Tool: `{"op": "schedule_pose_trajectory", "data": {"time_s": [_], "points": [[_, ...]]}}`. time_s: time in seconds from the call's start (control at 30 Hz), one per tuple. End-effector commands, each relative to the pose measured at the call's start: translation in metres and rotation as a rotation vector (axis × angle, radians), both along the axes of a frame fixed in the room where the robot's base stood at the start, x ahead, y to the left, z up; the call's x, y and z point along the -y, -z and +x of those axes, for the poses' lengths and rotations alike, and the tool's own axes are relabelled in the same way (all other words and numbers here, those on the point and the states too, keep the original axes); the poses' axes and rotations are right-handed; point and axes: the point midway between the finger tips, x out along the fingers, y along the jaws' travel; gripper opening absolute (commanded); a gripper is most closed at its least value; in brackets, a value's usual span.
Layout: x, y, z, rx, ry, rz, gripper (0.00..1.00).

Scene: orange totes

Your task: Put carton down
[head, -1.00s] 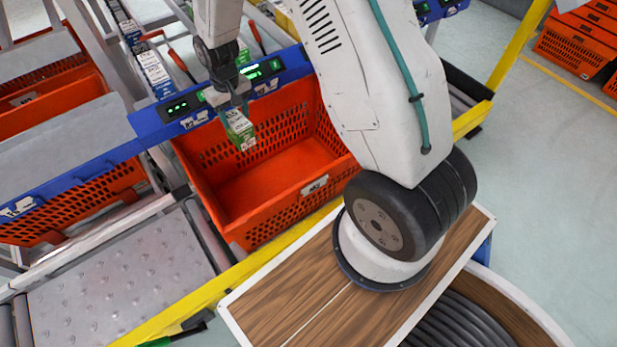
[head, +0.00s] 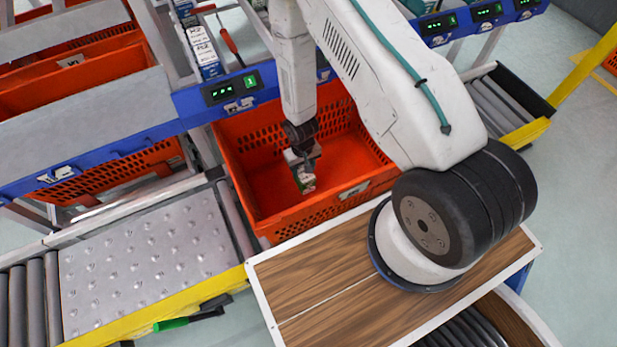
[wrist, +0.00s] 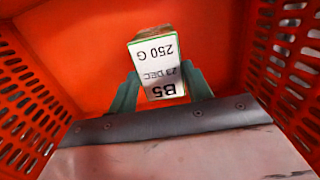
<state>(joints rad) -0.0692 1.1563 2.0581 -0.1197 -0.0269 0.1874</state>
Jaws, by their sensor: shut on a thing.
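The carton (head: 306,183) is a small white and green box, held low inside an orange tote (head: 358,188) in the head view. In the wrist view the carton (wrist: 160,67) shows a white face printed "250 G", "23 DEC" and "B5". My gripper (wrist: 161,92) is shut on the carton, with one green finger on each side. In the head view my gripper (head: 303,165) points down between the tote's walls. The tote floor shows red-orange behind the carton; whether the carton touches it I cannot tell.
The tote's perforated walls stand close around my gripper. A blue rail (head: 225,95) with lit displays runs behind the tote. A metal ball-transfer plate (head: 150,262) lies to the left. The tote's floor looks otherwise empty.

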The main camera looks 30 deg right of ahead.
Motion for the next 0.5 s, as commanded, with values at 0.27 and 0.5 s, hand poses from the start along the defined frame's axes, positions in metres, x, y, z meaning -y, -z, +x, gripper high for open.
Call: {"op": "schedule_pose_trajectory", "data": {"time_s": [0.27, 0.5], "points": [[0.002, 0.029, 0.001, 0.0, 0.003, 0.0, 0.2], [0.001, 0.062, 0.001, 0.0, 0.002, 0.0, 0.2]]}}
